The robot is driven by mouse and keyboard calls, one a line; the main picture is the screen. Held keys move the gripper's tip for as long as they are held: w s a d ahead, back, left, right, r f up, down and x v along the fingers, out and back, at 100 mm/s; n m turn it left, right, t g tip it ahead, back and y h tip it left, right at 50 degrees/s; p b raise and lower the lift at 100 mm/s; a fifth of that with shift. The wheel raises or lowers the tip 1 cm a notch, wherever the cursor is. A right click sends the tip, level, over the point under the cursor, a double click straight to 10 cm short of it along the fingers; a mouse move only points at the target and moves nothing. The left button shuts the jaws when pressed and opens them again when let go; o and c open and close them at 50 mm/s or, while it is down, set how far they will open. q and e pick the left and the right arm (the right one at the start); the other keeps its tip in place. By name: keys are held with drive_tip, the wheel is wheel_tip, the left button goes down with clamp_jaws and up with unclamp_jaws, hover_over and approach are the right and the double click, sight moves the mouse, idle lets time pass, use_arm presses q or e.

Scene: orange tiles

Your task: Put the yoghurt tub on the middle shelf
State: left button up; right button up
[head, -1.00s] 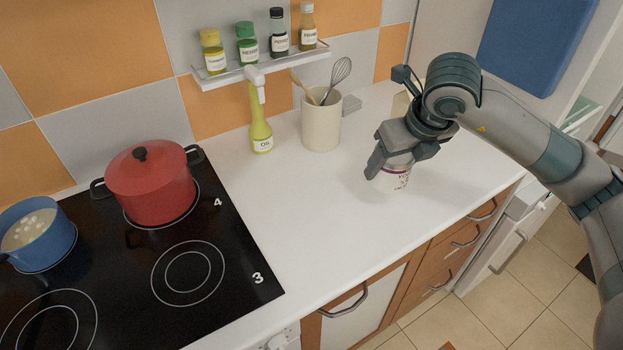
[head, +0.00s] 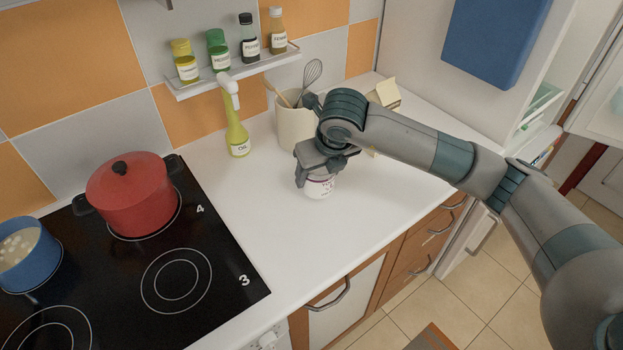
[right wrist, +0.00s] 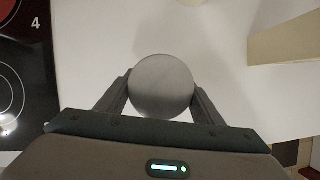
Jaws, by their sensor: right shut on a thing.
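The yoghurt tub (head: 320,187) is white with dark red print. It is upright over the white counter, and I cannot tell whether its base touches the counter. My right gripper (head: 319,172) is shut on it from above and hides its upper part. In the right wrist view its round grey-looking top (right wrist: 161,87) sits between the two fingers of my right gripper (right wrist: 160,95). A green-edged shelf (head: 541,105) shows inside a tall white unit at the right. Which shelf is the middle one is not clear. My left gripper is not in view.
A utensil crock (head: 291,128), an oil bottle (head: 236,136) and a cream box (head: 385,93) stand behind the tub. A hob with a red pot (head: 130,197) and a blue pot (head: 28,258) is at left. A spice rack (head: 235,70) hangs above. The counter's front is clear.

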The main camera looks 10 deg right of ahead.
sight(312, 186)
drive_tip(key=shift+w+a+f, duration=0.45)
drive_tip(key=shift+w+a, duration=0.05)
drive_tip(key=shift+a, duration=0.2)
drive_tip(key=shift+f, duration=0.15)
wheel_tip(312, 186, down, 3)
drive_tip(key=shift+r+p, duration=0.2)
drive_tip(key=shift+p, duration=0.9)
drive_tip(key=shift+f, duration=0.55)
